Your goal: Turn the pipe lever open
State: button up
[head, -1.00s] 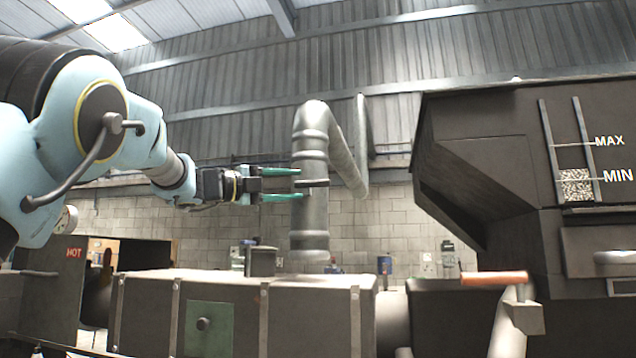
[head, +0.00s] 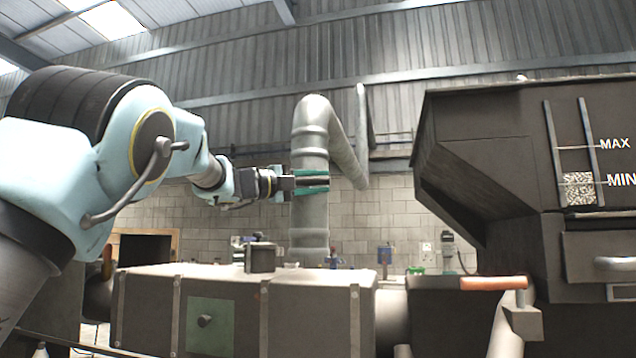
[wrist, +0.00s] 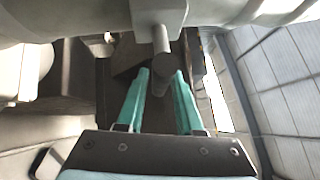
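The pipe lever (head: 313,181) is a short dark grey bar on the thick grey vertical pipe (head: 308,222) in the head view. My gripper (head: 318,181) reaches in from the left, level, with one green finger above the lever and one below. The fingers are close together with the lever between them. In the wrist view the lever's round grey end (wrist: 160,76) fills most of the gap between the fingertips of my gripper (wrist: 161,84). Small gaps at the contact are hard to make out.
A long dark box (head: 235,310) with a green panel lies below my arm. A large dark hopper (head: 490,130) marked MAX and MIN stands at the right. An orange handle (head: 494,283) juts out before it. The air around my forearm is clear.

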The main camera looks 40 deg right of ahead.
grip_shut()
dwell(1.1)
